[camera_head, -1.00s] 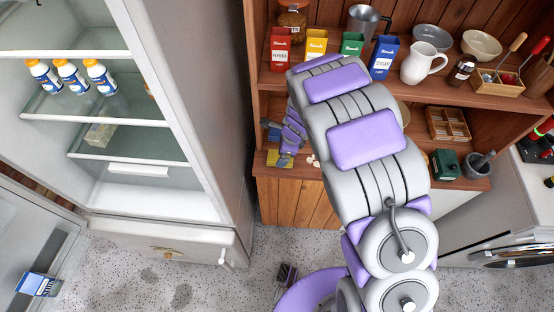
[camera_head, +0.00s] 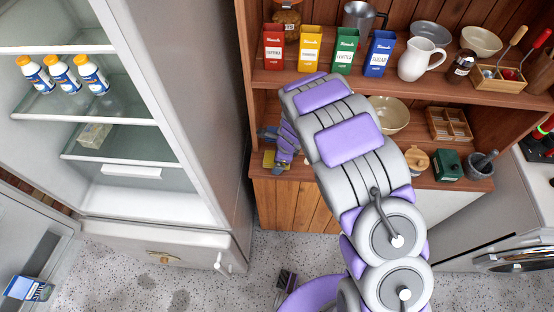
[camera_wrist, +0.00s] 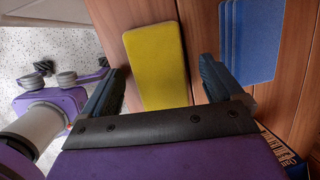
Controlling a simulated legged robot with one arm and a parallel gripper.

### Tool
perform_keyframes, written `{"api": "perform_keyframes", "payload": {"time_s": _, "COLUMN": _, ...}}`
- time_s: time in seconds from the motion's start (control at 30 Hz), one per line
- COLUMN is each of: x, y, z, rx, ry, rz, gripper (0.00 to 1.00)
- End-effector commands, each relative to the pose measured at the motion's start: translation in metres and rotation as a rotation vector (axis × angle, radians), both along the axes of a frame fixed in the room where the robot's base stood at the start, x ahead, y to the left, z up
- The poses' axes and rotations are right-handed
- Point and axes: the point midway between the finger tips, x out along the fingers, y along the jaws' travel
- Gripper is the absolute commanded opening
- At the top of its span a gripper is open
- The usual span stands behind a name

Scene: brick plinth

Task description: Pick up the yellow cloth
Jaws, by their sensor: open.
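The yellow cloth (camera_wrist: 157,66) lies flat on the wooden shelf in the wrist view, a rectangular folded pad. My gripper (camera_wrist: 160,78) is open, with one dark finger on each side of the cloth in the picture. The fingers look apart from the cloth; how high they are above it I cannot tell. In the head view only a small part of the yellow cloth (camera_head: 269,160) shows at the left end of the lower shelf, and my gripper (camera_head: 270,137) is above it, mostly hidden by my arm.
A blue folded cloth (camera_wrist: 247,40) lies right of the yellow one. A box (camera_wrist: 278,146) stands near the right finger. Colored cartons (camera_head: 310,48) and a white jug (camera_head: 421,59) stand on the shelf above. The open fridge (camera_head: 110,110) is at left.

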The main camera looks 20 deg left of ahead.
Motion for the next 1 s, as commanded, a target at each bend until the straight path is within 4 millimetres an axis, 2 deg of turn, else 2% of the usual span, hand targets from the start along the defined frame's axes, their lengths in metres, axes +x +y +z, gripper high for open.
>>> {"api": "perform_keyframes", "payload": {"time_s": 0.23, "x": -0.0007, "y": 0.0037, "z": -0.003, "rx": -0.005, "ry": 0.0, "rz": 0.003, "gripper": 0.93}}
{"api": "perform_keyframes", "payload": {"time_s": 0.8, "x": -0.0002, "y": 0.0018, "z": -0.0019, "rx": -0.002, "ry": -0.001, "rz": 0.002, "gripper": 0.39}}
{"api": "perform_keyframes", "payload": {"time_s": 1.0, "x": -0.0003, "y": 0.0024, "z": -0.002, "rx": -0.003, "ry": -0.001, "rz": 0.002, "gripper": 0.36}}
